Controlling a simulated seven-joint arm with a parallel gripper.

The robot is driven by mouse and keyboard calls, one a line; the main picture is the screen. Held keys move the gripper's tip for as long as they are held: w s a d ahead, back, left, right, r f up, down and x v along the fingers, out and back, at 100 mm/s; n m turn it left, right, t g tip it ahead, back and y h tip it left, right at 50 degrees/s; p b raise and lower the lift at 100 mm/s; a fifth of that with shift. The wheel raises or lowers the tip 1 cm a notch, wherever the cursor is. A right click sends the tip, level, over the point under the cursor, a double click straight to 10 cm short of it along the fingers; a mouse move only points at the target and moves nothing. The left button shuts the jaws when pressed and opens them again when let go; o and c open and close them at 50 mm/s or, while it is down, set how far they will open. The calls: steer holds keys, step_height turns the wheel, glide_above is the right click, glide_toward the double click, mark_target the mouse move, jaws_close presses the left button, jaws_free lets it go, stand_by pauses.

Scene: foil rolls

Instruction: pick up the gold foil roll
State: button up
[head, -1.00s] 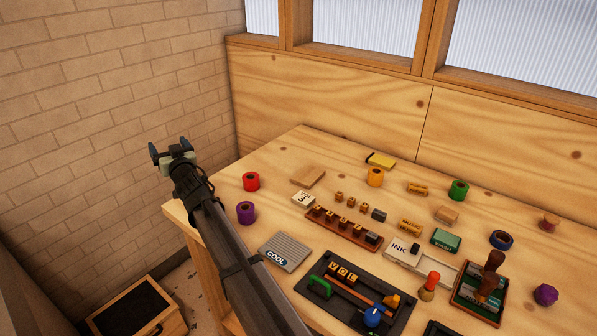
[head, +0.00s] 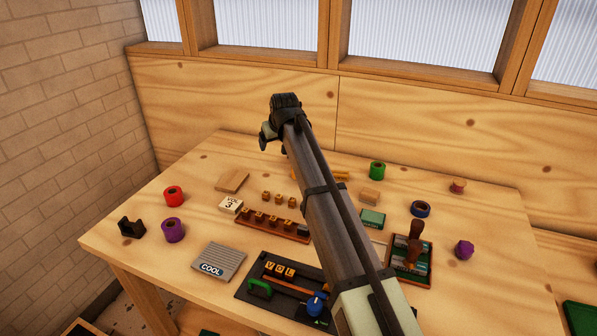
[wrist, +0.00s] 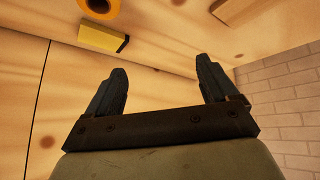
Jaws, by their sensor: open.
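The gold foil roll (wrist: 100,5) shows in the wrist view as an orange-gold ring with a dark hole, cut off by the top edge. It lies beyond and left of the fingertips, apart from them. In the head view my arm hides it. My gripper (wrist: 160,68) is open and empty, its two dark fingers spread over the table. In the head view my gripper (head: 273,140) is above the back part of the table, partly hidden by my wrist.
A yellow block (wrist: 103,38) lies close to the gold roll. Red (head: 173,196), purple (head: 172,230), green (head: 377,170) and blue (head: 420,209) rolls stand apart on the table. A wooden block (head: 232,181) lies left of my arm. Windows and a wooden panel close the back.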

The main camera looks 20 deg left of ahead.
steer(key=w+d+r+g, duration=0.1)
steer(key=w+d+g, duration=0.15)
steer(key=d, duration=0.85)
steer(key=shift+n+h, duration=0.3)
steer(key=shift+h, duration=0.2)
steer(key=x, duration=0.8)
steer(key=shift+s+a+f, duration=0.15)
steer(key=shift+s+a, duration=0.2)
steer(key=shift+s, duration=0.05)
steer(key=shift+a+x, duration=0.1)
steer(key=shift+x, duration=1.2)
steer(key=shift+a+x, duration=0.15)
steer(key=shift+x, duration=1.15)
steer(key=shift+s, duration=0.15)
steer(key=c, duration=1.1)
steer(key=shift+c, duration=0.2)
